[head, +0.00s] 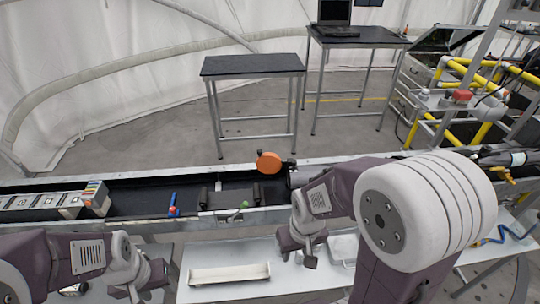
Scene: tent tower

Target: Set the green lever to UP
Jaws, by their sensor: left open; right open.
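A small green knob (244,205), which looks like the green lever, sits on the front rail of the long trough. It is too small to tell which way it points. My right gripper (298,252) is open, to the right of the green knob and nearer to me, apart from it. My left gripper (148,284) is open at the lower left, in front of the trough and well away from the green knob. Nothing shows between the fingers of either gripper.
A blue lever (173,204) with a red base stands left of the green knob. An orange disc (269,162) rises behind it. A grey box with coloured strips (94,196) lies in the trough's left end. A pale tray (229,274) rests on the lower table.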

